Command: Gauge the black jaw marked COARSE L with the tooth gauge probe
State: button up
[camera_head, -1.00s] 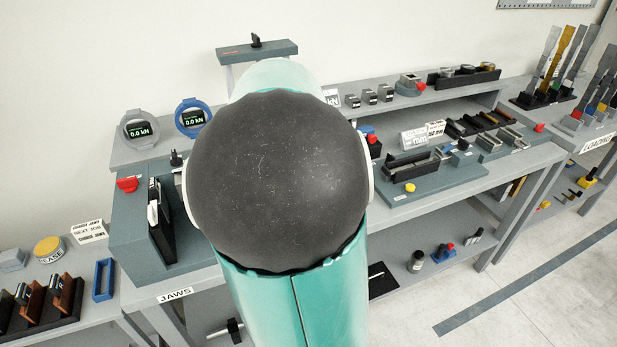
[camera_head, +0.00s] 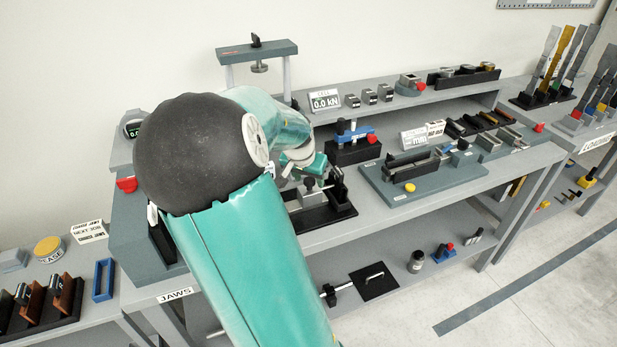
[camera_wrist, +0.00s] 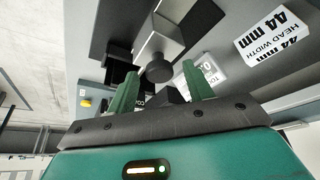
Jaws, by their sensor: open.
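My gripper (camera_head: 307,174) is open, low over a black tray (camera_head: 322,217) on the bench. In the wrist view its two green fingers (camera_wrist: 162,88) stand apart, with a round black knob (camera_wrist: 159,70) just beyond and between their tips. The knob belongs to a grey block (camera_wrist: 165,38), which looks like the tooth gauge probe; this block also shows in the head view (camera_head: 311,197). A partly hidden white label (camera_wrist: 207,72) sits beside it. A black piece with a partly hidden "CO" label (camera_wrist: 148,98) shows between the fingers; I cannot tell whether it is COARSE L.
The head-width sign (camera_wrist: 268,36) shows at right in the wrist view. My arm hides part of the left bench.

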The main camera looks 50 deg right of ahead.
jog(key=shift+c, duration=0.2)
grip_shut()
jog(key=shift+w+a, duration=0.55)
jog(key=shift+a, duration=0.35)
jog(key=shift+w+a, duration=0.55)
jog(key=shift+a, duration=0.3)
grip_release()
jog(key=shift+a, duration=0.2)
jog(key=shift+o, duration=0.2)
jog(key=shift+d, duration=0.2)
jog(key=v, duration=1.4)
jog(key=shift+a+f, duration=0.1)
jog(key=shift+a, duration=0.05)
